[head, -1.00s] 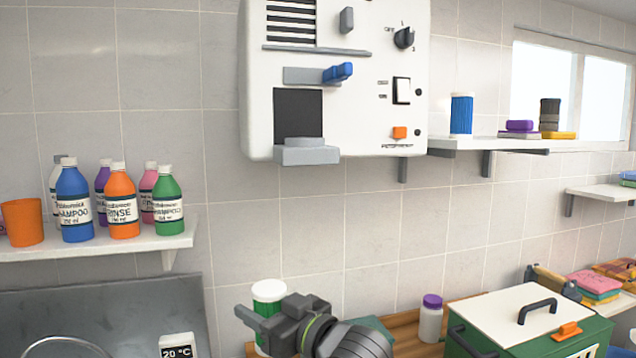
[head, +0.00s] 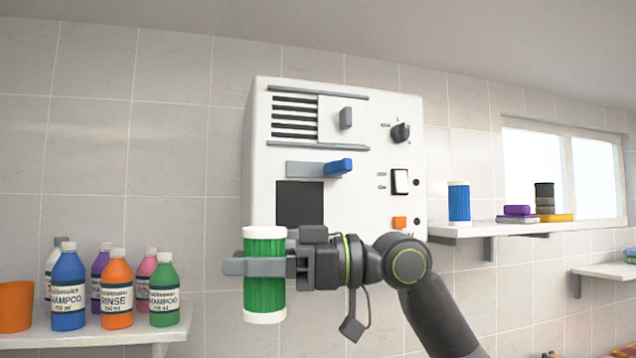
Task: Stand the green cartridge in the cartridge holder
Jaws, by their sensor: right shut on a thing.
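The green cartridge (head: 264,295) has white end caps and stands upright in my right gripper (head: 254,267), which is shut around its middle. They are in front of the lower left part of the white wall machine (head: 362,205). The machine has a dark square recess (head: 300,204); the grey ledge below it, which looks like the cartridge holder, is now hidden behind the gripper and cartridge. The gap in depth between cartridge and machine is hard to tell. My left gripper is not in view.
A blue lever (head: 338,167) juts out above the recess. A shelf (head: 90,332) at left carries several bottles and an orange cup (head: 15,306). A right shelf (head: 505,229) holds a blue cartridge (head: 459,203) and small stacked items. The wall between is clear.

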